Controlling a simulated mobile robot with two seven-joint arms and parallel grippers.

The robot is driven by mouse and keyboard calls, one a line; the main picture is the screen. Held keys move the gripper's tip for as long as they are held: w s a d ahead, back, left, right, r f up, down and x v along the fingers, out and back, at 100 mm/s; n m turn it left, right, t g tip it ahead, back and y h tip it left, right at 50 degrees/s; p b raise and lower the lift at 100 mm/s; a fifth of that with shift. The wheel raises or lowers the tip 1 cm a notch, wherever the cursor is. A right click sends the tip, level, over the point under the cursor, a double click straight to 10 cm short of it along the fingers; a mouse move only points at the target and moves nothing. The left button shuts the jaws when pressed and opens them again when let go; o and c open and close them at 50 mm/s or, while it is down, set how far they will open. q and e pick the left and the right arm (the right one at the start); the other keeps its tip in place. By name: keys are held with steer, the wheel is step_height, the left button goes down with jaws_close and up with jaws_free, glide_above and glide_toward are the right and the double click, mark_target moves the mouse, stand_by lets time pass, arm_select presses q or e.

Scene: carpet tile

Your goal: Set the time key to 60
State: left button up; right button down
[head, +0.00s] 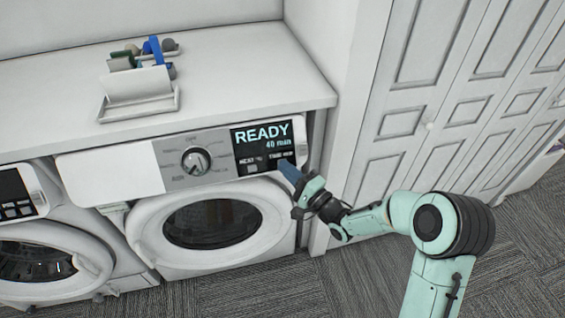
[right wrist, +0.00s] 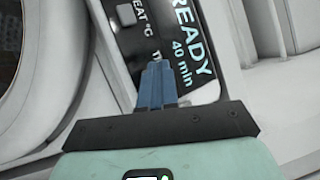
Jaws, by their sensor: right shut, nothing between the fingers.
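The washer's black display panel (head: 262,146) reads READY and 40 min, and it also fills the upper middle of the right wrist view (right wrist: 190,45). The time key's label (head: 281,155) is at the panel's lower right, beside the heat label. The key itself is hidden behind my right gripper. My right gripper (head: 287,168) is shut and empty, its blue fingertips at the time key. In the right wrist view the fingertips (right wrist: 158,68) cover most of the time label. I cannot tell whether they touch the key. My left gripper is not in view.
A round dial (head: 195,161) sits left of the panel, above the washer door (head: 211,223). A second machine (head: 38,262) stands at the left. A white tray (head: 140,105) with items is on the counter. White cabinet doors (head: 440,95) stand at the right.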

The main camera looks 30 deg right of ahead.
steer(key=shift+w+f, duration=0.2)
steer(key=shift+w, duration=0.1)
stand_by(0.4)
stand_by(0.4)
steer(key=shift+s+a+r+p, duration=0.1)
steer(key=shift+s+r+p, duration=0.25)
steer(key=shift+s, duration=0.35)
steer(key=shift+r, duration=0.1)
steer(key=s, duration=0.1)
steer(key=s+r+p, duration=0.1)
steer(key=s, duration=0.1)
steer(key=s+a+r+p, duration=0.1)
steer(key=shift+s, duration=0.15)
stand_by(2.8)
